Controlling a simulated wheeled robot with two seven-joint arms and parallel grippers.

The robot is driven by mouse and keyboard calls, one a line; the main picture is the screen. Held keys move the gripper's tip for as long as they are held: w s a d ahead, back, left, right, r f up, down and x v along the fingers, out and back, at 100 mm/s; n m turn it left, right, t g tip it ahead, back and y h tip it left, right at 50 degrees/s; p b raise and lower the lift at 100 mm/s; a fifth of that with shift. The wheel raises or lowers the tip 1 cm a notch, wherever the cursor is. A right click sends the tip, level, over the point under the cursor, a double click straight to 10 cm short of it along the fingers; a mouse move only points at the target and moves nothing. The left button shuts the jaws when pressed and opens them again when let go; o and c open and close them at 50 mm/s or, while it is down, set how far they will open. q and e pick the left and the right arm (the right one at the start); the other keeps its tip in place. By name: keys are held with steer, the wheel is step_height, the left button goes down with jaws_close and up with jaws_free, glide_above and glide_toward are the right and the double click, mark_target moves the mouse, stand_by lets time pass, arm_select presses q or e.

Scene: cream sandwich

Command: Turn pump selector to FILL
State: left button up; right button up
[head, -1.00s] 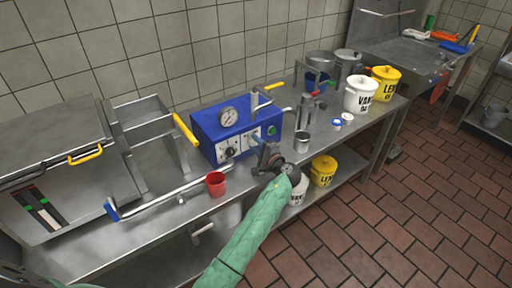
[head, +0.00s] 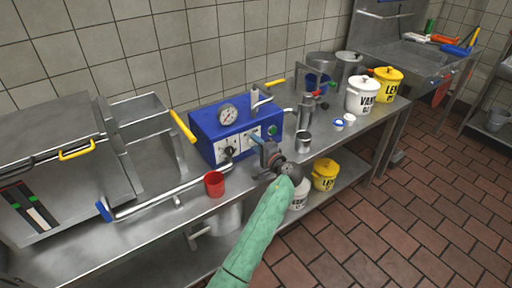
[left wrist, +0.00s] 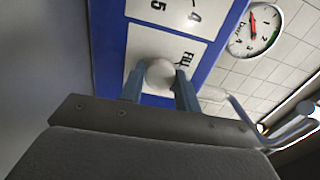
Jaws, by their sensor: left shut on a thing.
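The blue pump box (head: 205,123) stands on the steel counter with a gauge and white plates on its front. My left gripper (head: 257,139) reaches its front at the right-hand plate. In the left wrist view the two blue fingers (left wrist: 160,88) are shut on a round pale selector knob (left wrist: 160,73), one on each side. The FILL label (left wrist: 186,58) shows on the white plate beside the knob. The fingers and knob cover part of the plate, and I cannot tell where the selector points. My right gripper is not in view.
A red cup (head: 214,184) stands left of my arm, near a long steel lever (head: 160,199). A small steel cup (head: 303,142) stands to the right. White (head: 361,97) and yellow (head: 388,84) tubs stand farther right.

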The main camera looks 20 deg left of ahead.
arm_select(q)
steer(key=shift+f, duration=0.15)
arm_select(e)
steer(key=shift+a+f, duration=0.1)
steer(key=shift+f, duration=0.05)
arm_select(q)
steer(key=o, duration=1)
steer(key=shift+s+d, duration=0.1)
steer(key=shift+s+d, duration=0.35)
steer(key=shift+d, duration=0.1)
steer(key=b+v, duration=0.1)
steer(key=v, duration=0.5)
steer(key=shift+b, duration=0.3)
steer(key=shift+s+d, duration=0.15)
steer(key=shift+d, duration=0.05)
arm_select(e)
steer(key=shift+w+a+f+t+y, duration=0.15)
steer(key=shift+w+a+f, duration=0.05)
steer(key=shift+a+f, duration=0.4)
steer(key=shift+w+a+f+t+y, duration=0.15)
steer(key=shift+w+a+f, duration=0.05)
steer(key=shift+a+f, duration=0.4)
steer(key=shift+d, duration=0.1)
